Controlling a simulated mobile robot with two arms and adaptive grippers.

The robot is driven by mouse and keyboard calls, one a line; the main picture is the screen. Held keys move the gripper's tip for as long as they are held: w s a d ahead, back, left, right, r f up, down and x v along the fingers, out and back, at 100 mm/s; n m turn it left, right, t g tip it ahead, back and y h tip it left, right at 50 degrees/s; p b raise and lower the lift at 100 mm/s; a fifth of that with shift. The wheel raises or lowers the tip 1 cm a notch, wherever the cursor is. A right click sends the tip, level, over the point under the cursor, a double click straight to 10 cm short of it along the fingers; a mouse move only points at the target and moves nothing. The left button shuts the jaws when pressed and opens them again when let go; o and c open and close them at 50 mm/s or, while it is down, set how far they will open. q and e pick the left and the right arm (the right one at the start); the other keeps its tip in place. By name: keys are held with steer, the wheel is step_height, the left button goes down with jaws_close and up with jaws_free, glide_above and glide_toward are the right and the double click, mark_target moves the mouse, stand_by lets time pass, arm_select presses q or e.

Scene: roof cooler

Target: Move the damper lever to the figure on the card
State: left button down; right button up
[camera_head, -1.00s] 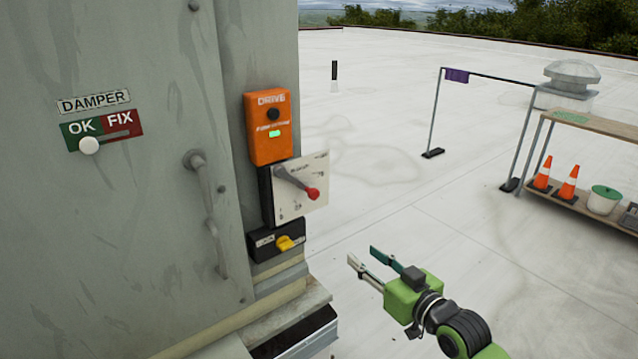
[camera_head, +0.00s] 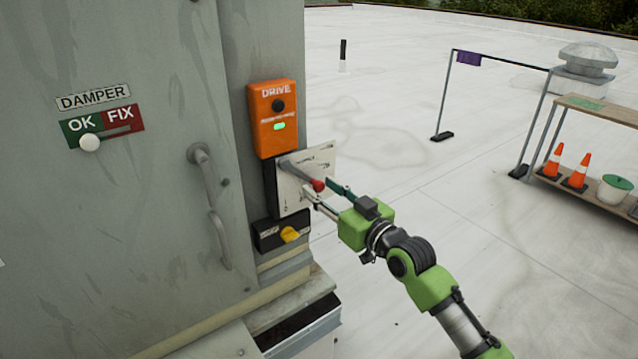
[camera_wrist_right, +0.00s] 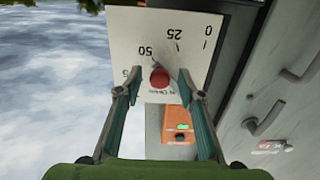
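The damper lever is a grey arm (camera_head: 301,173) with a red knob (camera_head: 318,185), mounted on a white dial plate (camera_head: 290,197). In the right wrist view the plate (camera_wrist_right: 200,18) appears upside down, with figures 0, 25, 50 and a partly hidden one. The red knob (camera_wrist_right: 160,77) shows below the 50. My right gripper (camera_head: 318,188) is at the knob with its fingers apart. In the wrist view the fingertips (camera_wrist_right: 157,75) stand on either side of the knob, and contact cannot be told. I cannot make out a separate card. My left gripper is out of view.
The orange drive box (camera_head: 273,135) sits above the plate; a black switch with a yellow knob (camera_head: 289,234) sits below. A cabinet handle (camera_head: 208,195) and the DAMPER OK/FIX slider (camera_head: 90,144) are at left. A shelf (camera_head: 600,108) with cones stands right.

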steer(key=shift+x, duration=0.9)
